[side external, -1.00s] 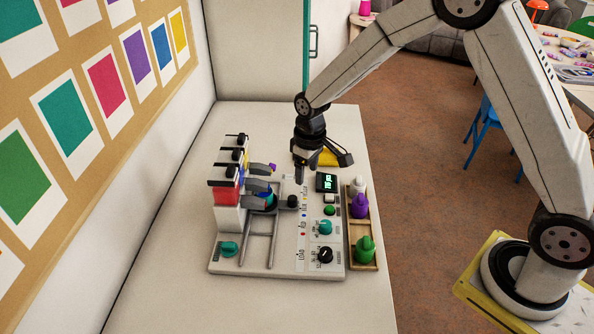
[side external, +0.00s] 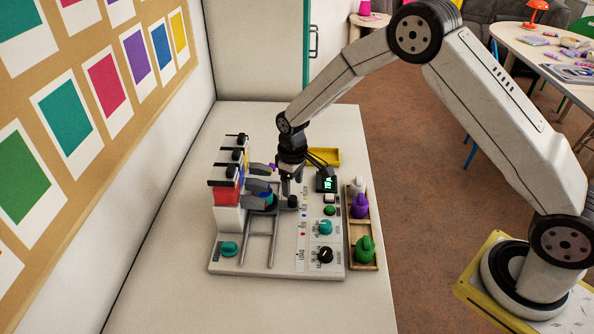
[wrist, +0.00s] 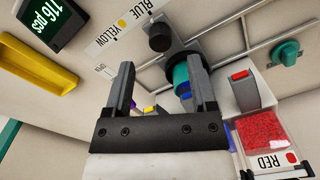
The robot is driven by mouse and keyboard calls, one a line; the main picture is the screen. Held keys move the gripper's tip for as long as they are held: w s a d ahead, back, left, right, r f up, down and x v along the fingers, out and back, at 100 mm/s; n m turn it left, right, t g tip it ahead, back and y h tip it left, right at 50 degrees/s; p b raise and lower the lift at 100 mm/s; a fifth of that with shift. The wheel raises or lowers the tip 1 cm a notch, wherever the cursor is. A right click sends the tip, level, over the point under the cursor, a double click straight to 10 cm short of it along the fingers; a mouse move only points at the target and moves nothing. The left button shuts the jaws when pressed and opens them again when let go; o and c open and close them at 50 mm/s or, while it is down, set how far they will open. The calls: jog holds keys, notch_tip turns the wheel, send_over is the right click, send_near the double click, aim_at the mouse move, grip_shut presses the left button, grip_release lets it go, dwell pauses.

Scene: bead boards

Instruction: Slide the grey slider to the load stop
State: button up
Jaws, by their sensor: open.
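The grey slider (side external: 264,209) sits on two rails (side external: 273,245) of the white board, in the far half of the track. It carries a teal and blue cup (wrist: 181,76) and has a black knob (side external: 292,203) on its right side. The LOAD label (side external: 301,254) is at the near end of the printed strip. My gripper (side external: 291,187) is just above and behind the knob. In the wrist view my gripper (wrist: 161,64) is open and empty, with the black knob (wrist: 160,37) beyond the fingertips. I cannot tell whether a finger touches the slider.
Dispensers (side external: 226,185) with red, blue and yellow contents stand left of the rails. A display (side external: 326,183), dials (side external: 325,227) and a wooden rack (side external: 352,246) with purple and green pieces are right. A yellow tray (side external: 324,157) lies behind. The table's near side is clear.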

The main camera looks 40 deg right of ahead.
aim_at(293, 198)
jog(key=shift+f, duration=2.7)
grip_shut()
